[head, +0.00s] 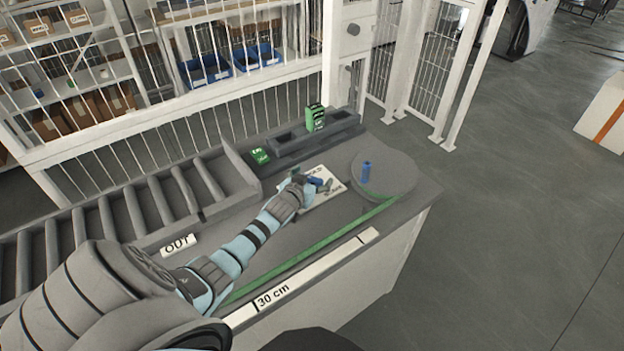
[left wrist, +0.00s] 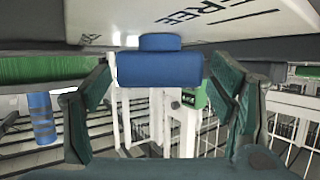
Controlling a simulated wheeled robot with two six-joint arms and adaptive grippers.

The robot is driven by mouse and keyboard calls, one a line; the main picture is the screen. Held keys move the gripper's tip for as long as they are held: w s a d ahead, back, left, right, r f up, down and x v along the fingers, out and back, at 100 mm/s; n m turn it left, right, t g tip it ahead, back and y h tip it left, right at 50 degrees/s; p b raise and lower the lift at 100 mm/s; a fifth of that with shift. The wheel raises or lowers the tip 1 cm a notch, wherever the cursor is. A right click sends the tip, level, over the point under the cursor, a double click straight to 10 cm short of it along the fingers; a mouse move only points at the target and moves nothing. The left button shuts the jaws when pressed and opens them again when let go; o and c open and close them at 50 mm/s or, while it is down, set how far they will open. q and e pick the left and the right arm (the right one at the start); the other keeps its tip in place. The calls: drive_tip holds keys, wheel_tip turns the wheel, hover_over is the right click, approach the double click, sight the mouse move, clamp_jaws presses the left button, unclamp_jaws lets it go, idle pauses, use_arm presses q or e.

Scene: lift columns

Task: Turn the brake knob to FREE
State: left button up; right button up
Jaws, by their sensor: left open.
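The brake knob is a blue block with a short round neck (left wrist: 160,68), under the white plate in the left wrist view. It shows small and partly covered as a blue patch in the head view (head: 316,181). The white plate (head: 322,200) carries the word FREE and dark marks, read upside down in the left wrist view (left wrist: 120,22). My left gripper (head: 318,186) is open at the plate. Its green-padded fingers (left wrist: 164,80) stand on either side of the knob, with gaps visible. My right gripper is not in view.
A blue cylinder (head: 366,173) stands on a round grey disc (head: 397,173) right of the plate. Green boxes stand behind (head: 315,118) and lie left of it (head: 260,156). A green strip (head: 310,252) runs along the counter front. A barred fence (head: 250,110) stands behind.

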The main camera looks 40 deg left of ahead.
use_arm(q)
drive_tip(key=c, duration=1.2)
drive_tip(key=shift+o, duration=0.2)
drive_tip(key=shift+f+n+y+b, duration=0.1)
drive_tip(key=shift+n+y+b, duration=0.6)
drive_tip(key=shift+y+b, duration=0.1)
drive_tip(key=n+g+y+b, duration=0.3)
drive_tip(key=n+g+b, duration=0.1)
drive_tip(key=b, duration=0.3)
drive_tip(key=n+g+y+b, duration=0.4)
drive_tip(key=n+b, duration=0.1)
drive_tip(key=b, duration=0.3)
drive_tip(key=shift+f, duration=0.15)
drive_tip(key=shift+r+n+g+b, duration=0.2)
drive_tip(key=shift+n+g+b, duration=0.45)
drive_tip(key=shift+b, duration=0.2)
